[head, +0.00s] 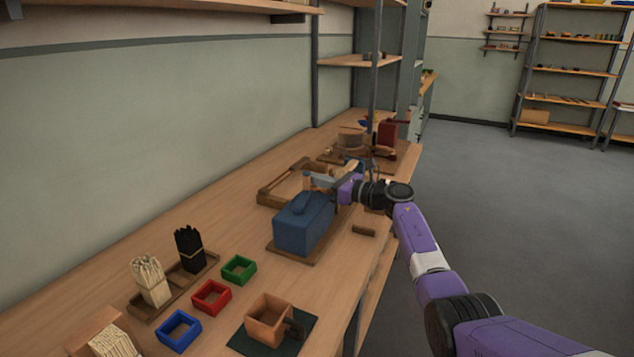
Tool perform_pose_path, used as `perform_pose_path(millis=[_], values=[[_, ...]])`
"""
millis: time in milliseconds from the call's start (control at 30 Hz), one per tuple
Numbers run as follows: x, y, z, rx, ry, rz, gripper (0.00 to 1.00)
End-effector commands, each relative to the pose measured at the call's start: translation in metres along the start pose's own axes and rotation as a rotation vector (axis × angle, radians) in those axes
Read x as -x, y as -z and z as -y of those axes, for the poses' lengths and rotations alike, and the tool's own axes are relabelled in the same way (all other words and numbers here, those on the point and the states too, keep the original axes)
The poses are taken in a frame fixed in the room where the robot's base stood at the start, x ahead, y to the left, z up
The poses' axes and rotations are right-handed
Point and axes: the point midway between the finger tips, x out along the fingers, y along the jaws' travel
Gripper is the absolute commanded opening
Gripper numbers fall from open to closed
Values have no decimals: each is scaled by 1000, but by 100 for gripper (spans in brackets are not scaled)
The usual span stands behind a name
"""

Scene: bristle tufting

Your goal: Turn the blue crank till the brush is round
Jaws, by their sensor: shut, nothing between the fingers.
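A blue box-shaped machine (303,228) with a raised piece on top stands on a wooden base in the middle of the bench. My arm reaches in from the right, and my gripper (338,186) is just behind the machine's far right end. It looks shut and empty, and its fingertips are small and partly hidden. No contact can be made out. I cannot make out the brush or its shape.
A wooden frame (267,196) lies behind the machine. A red-and-wood device (387,134) stands farther back. Blue (178,331), red (211,297) and green (239,270) trays, pale (150,281) and black (188,250) bristle bundles and a wooden cup (269,315) are in front. Open floor lies right.

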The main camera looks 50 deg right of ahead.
Motion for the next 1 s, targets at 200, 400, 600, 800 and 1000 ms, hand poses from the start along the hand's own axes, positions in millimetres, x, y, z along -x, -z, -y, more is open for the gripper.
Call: perform_pose_path(millis=[200, 400, 600, 800, 1000], values=[[-5, 5, -6, -1, -13, -6, 0], [-8, 4, -5, -1, -10, -6, 0], [-11, 4, -5, 0, -9, -6, 0], [-13, 4, -5, -1, -6, -5, 0], [-16, 4, -4, -1, -4, -4, 0]])
